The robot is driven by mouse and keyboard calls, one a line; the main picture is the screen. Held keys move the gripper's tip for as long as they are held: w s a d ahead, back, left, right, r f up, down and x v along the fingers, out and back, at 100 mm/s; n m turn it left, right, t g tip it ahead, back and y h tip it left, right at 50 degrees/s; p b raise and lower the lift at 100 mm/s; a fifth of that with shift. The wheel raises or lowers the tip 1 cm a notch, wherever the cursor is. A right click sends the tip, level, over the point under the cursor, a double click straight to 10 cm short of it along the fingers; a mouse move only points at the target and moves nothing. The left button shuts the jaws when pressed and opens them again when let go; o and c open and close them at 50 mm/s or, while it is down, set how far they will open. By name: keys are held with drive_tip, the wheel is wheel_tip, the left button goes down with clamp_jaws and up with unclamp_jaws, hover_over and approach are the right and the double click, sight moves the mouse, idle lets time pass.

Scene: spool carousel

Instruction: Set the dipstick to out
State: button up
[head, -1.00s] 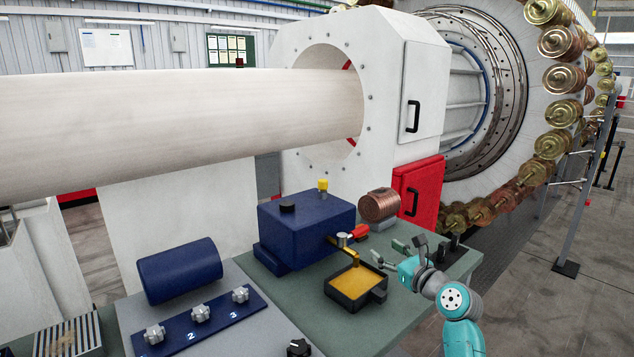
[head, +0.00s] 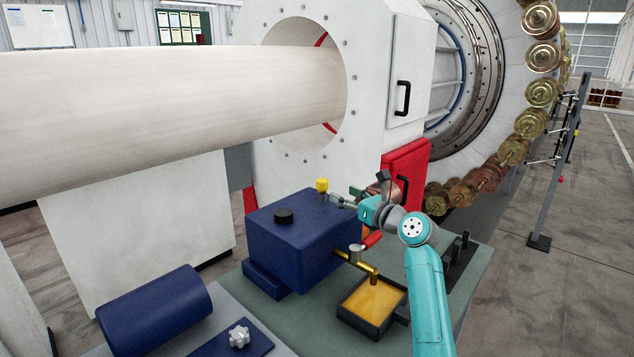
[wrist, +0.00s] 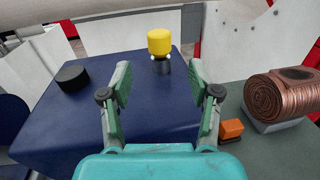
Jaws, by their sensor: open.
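The dipstick's yellow cap (head: 321,185) stands upright on a short dark neck at the back right of the blue box's top. It also shows in the wrist view (wrist: 160,41), seated on its neck (wrist: 161,67). The blue box (head: 300,235) stands on the green bench. My gripper (head: 342,199) is just to the right of the cap in the head view. In the wrist view my gripper (wrist: 160,88) is open and empty, its fingers apart, with the cap beyond and between the fingertips. The gripper and cap do not visibly touch.
A round black cap (head: 284,215) sits on the box top. A copper coil (wrist: 285,97) and an orange block (wrist: 231,129) are at the right. A brass spout and red-handled valve (head: 372,239) jut over a tray of amber liquid (head: 374,298).

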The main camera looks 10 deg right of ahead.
sight(326, 185)
drive_tip(key=x, duration=1)
clamp_jaws()
drive_tip(key=shift+r, duration=0.1)
